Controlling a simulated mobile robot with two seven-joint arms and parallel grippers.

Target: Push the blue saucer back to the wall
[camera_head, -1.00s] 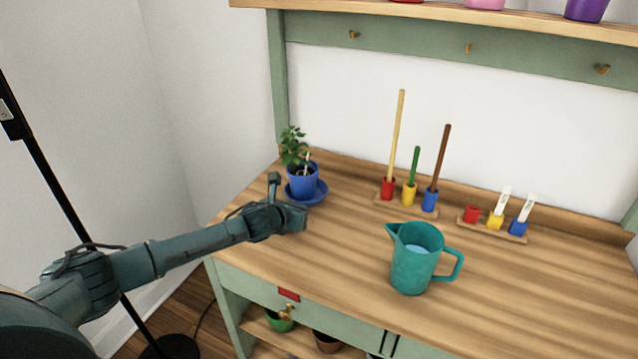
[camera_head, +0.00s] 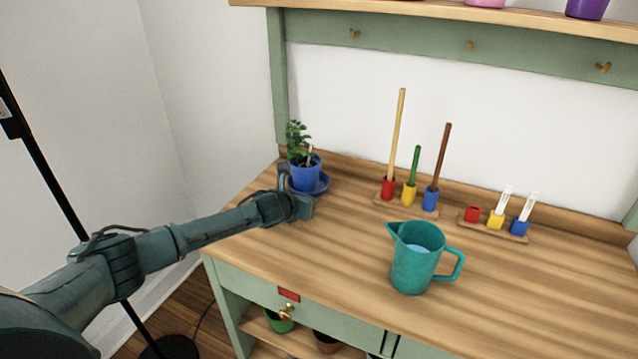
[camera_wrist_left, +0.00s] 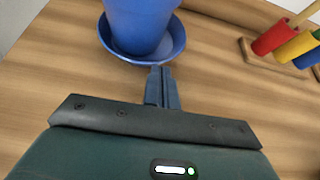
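The blue saucer (camera_head: 323,187) lies on the wooden tabletop in the back left corner, close to the back ledge. A blue pot (camera_head: 306,174) with a green plant stands on it. In the left wrist view, the saucer (camera_wrist_left: 178,42) is at the top, with the pot (camera_wrist_left: 140,22) on it. My left gripper (camera_head: 306,205) is low in front of the saucer and hides part of its front edge. In the left wrist view its fingers (camera_wrist_left: 160,75) are together and empty, with their tips at the saucer's near rim. I cannot tell for certain whether they touch. My right gripper is out of view.
A teal jug (camera_head: 415,262) stands at the front middle of the tabletop (camera_head: 530,290). A peg stand (camera_head: 408,205) with three coloured sticks and a holder (camera_head: 492,224) with white tags stand along the back ledge. The table between saucer and jug is clear.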

